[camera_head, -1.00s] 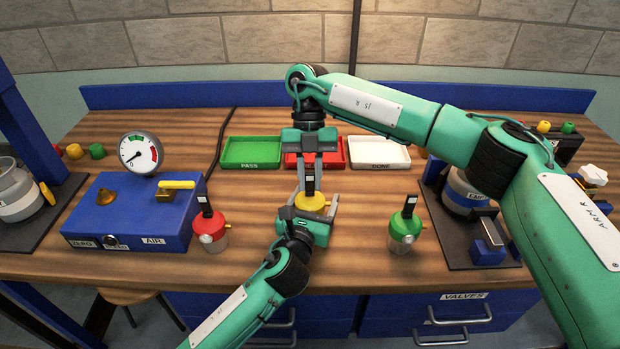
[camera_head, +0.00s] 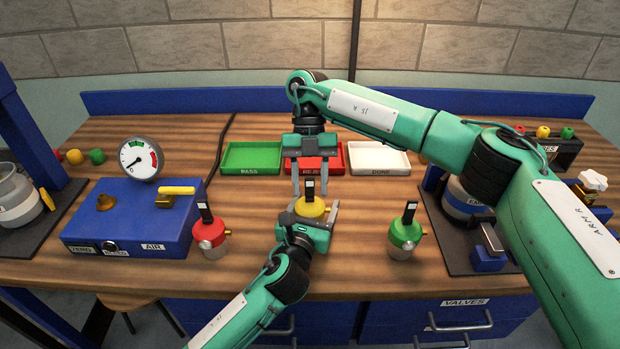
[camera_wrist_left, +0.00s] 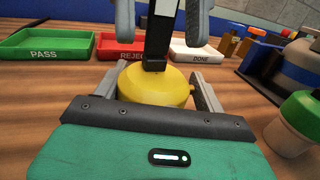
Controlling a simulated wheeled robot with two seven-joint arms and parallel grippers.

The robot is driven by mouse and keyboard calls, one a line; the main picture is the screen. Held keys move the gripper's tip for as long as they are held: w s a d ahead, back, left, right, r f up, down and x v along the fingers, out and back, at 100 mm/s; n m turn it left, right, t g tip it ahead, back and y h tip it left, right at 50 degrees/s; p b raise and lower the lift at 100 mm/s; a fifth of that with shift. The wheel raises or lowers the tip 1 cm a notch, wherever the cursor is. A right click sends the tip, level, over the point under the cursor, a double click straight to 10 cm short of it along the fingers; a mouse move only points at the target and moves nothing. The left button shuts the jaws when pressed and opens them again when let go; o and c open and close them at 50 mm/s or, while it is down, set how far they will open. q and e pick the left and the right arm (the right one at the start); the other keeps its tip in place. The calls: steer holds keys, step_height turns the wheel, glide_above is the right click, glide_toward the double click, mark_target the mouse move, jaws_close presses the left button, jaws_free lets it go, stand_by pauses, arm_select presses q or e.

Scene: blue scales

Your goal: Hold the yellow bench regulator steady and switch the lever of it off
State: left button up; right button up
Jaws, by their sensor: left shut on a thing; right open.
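The yellow bench regulator (camera_head: 310,208) stands at the front middle of the table. Its black lever (camera_head: 310,187) with a pale tip points up. My left gripper (camera_head: 312,218) is shut on the yellow body from the front; the wrist view shows its fingers on both sides of the yellow cap (camera_wrist_left: 155,92). My right gripper (camera_head: 309,185) is open, pointing down from above. In the left wrist view its fingers (camera_wrist_left: 160,25) stand on either side of the black lever (camera_wrist_left: 157,50), with visible gaps. The regulator's lower part is hidden by my left gripper.
A red regulator (camera_head: 210,232) stands to the left, a green one (camera_head: 404,233) to the right. Behind are green (camera_head: 252,171), red (camera_head: 335,170) and white (camera_head: 378,171) trays. A blue box (camera_head: 130,225) with a gauge (camera_head: 140,158) is at the left.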

steer(key=v, duration=1.2)
arm_select(q)
steer(key=o, duration=1.3)
